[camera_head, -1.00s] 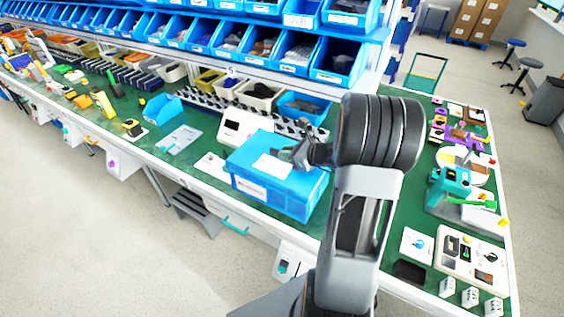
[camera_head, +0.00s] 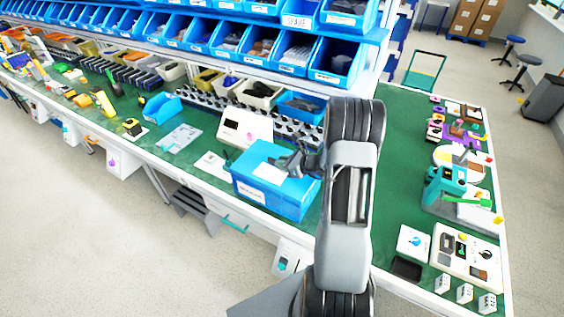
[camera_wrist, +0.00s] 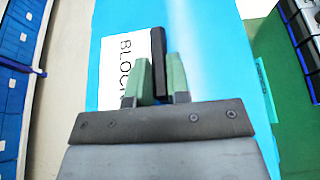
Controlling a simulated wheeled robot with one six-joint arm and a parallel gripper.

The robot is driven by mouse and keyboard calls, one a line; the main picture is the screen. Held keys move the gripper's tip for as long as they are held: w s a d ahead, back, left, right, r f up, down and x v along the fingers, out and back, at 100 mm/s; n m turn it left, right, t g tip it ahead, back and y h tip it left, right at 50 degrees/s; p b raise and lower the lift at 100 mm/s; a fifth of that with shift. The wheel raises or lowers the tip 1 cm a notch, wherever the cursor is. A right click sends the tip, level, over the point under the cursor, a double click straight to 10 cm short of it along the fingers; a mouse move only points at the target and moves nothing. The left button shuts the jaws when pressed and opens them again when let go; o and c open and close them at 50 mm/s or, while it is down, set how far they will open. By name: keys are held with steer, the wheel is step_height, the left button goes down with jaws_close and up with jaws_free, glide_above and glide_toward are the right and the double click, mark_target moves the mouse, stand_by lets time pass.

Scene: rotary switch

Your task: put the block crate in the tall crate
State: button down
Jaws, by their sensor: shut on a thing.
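The block crate (camera_head: 262,157) is a blue box with a white label on its top, standing on the green bench left of my arm. In the wrist view its blue top (camera_wrist: 205,60) carries a label (camera_wrist: 118,65) that reads "BLOC", partly cut off. My gripper (camera_head: 295,163) is at the right part of its top. In the wrist view its green fingers (camera_wrist: 160,85) are shut on a black upright handle (camera_wrist: 159,60). The blue front below (camera_head: 270,194) bears a second label. I cannot tell whether that front belongs to a separate tall crate around it.
A white panel box (camera_head: 245,128) and a row of black knobs stand behind the crate. Blue bins (camera_head: 335,58) fill the shelf above. A small blue bin (camera_head: 160,107) stands to the left. Boxes and a teal device (camera_head: 445,185) crowd the right end. Green bench (camera_head: 405,130) is clear behind my arm.

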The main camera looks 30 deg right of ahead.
steer(key=shift+f, duration=0.15)
steer(key=c, duration=1.5)
jaws_free()
steer(key=shift+f, duration=0.15)
steer(key=shift+c, duration=0.2)
steer(key=o, duration=0.4)
steer(key=shift+o, duration=0.2)
